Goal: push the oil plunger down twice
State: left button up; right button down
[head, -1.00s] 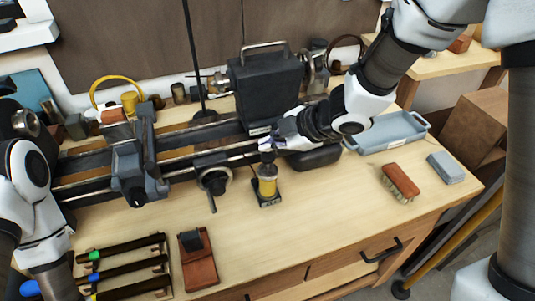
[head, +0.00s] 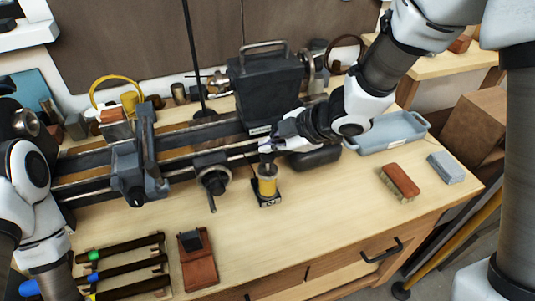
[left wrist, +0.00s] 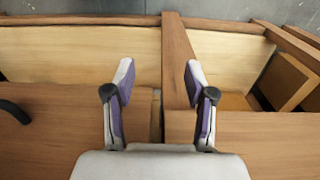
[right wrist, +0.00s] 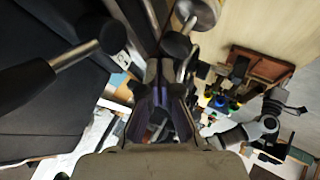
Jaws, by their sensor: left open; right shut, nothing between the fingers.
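The oil can (head: 267,186) has a yellow body and a dark top, and stands upright on a small dark base at the front of the bench. Its dark plunger top (head: 266,159) is just below the fingertips of my right gripper (head: 266,146). Whether they touch I cannot tell. The right gripper is shut with nothing in it; its fingers also show in the right wrist view (right wrist: 160,112), where I cannot make out the oil can clearly. My left gripper (left wrist: 160,78) is open and empty, seen in the left wrist view over wooden drawer fronts.
A lathe (head: 140,165) with a handwheel (head: 214,180) stands left of and behind the oil can. A brush (head: 400,182), a grey block (head: 446,167) and a blue-grey tray (head: 395,132) lie to the right. Tools in a rack (head: 125,268) lie front left.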

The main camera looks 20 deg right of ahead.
aim_at(270, 155)
jog(key=shift+f+b, duration=1)
jog(key=shift+f, duration=0.45)
dwell(1.1)
dwell(0.4)
jog(key=shift+r+p, duration=1.7)
jog(key=shift+p, duration=0.2)
notch_tip(270, 155, up, 5)
jog(key=p, duration=0.5)
jog(key=shift+r, duration=0.1)
jog(key=shift+w, duration=0.15)
dwell(0.6)
